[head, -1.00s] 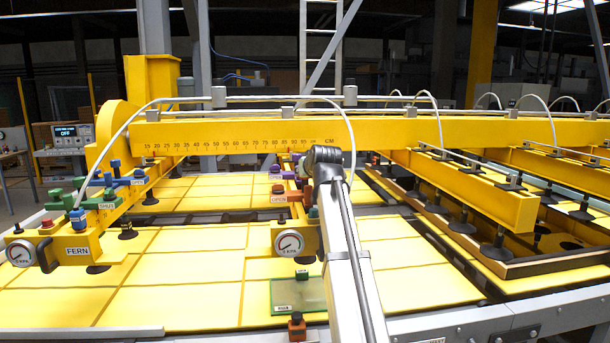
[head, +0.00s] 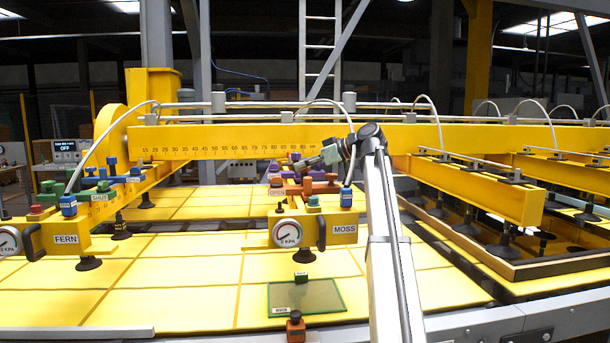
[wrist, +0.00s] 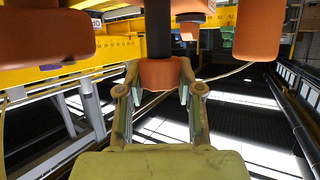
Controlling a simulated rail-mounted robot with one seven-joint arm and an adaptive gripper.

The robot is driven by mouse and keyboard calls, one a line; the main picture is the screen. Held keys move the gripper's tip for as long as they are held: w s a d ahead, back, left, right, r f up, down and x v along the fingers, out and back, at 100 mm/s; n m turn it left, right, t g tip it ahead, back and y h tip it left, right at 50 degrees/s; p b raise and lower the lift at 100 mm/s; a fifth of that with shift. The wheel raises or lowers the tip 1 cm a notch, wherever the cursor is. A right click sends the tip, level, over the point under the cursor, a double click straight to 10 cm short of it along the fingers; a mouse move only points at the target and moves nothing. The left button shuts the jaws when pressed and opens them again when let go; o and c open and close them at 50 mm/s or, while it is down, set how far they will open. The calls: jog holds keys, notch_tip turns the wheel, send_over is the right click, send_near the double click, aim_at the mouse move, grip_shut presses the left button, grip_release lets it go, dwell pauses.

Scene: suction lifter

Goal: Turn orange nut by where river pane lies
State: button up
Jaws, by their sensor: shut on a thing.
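My gripper (wrist: 160,95) is shut on an orange nut (wrist: 160,72) on a black stem, with one finger on each side of it. In the head view my gripper (head: 318,160) reaches left to the orange and purple fittings (head: 300,187) on the beam marked MOSS (head: 344,229). My arm and gripper partly hide these fittings. A clear, green-edged pane (head: 318,296) lies on the yellow table below the MOSS beam. Its small label is too blurred to read. Other orange parts (wrist: 45,38) and (wrist: 256,38) hang on both sides in the wrist view.
A beam marked FERN (head: 66,239) with green and blue fittings (head: 92,190) stands at left. A pressure gauge (head: 288,233) sits on the MOSS beam. An orange knob (head: 296,326) stands at the table's front edge. Yellow beams with suction cups (head: 490,197) fill the right.

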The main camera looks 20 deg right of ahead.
jog(key=shift+w+d+n+g+y+b, duration=0.15)
jog(key=shift+n+g+y+b, duration=0.1)
jog(key=shift+n+g+y, duration=0.15)
jog(key=shift+w+d+n+g+y+b, duration=0.1)
jog(key=shift+n+g+y+b, duration=0.15)
jog(key=shift+n+g, duration=0.2)
jog(key=shift+s+a+n+g+y+p, duration=0.15)
jog(key=shift+n+g+y+p, duration=0.3)
jog(key=shift+n+g, duration=0.2)
jog(key=shift+r+n+g+y+p, duration=0.15)
jog(key=shift+n+g+y+p, duration=0.35)
jog(key=shift+p, duration=0.55)
jog(key=n+g+p, duration=0.1)
jog(key=p, duration=0.3)
jog(key=shift+s+a+r+p, duration=0.1)
jog(key=shift+r+p, duration=0.05)
jog(key=shift+p, duration=0.25)
jog(key=n+g+p, duration=0.1)
jog(key=p, duration=0.4)
jog(key=shift+g+p, duration=0.4)
jog(key=n+p, duration=0.1)
jog(key=p, duration=0.1)
jog(key=shift+f+y+p, duration=0.25)
jog(key=shift+y+p, duration=0.05)
jog(key=shift+f+g+p, duration=0.3)
jog(key=shift+p, duration=0.15)
jog(key=o, duration=1.2)
jog(key=shift+a, duration=0.1)
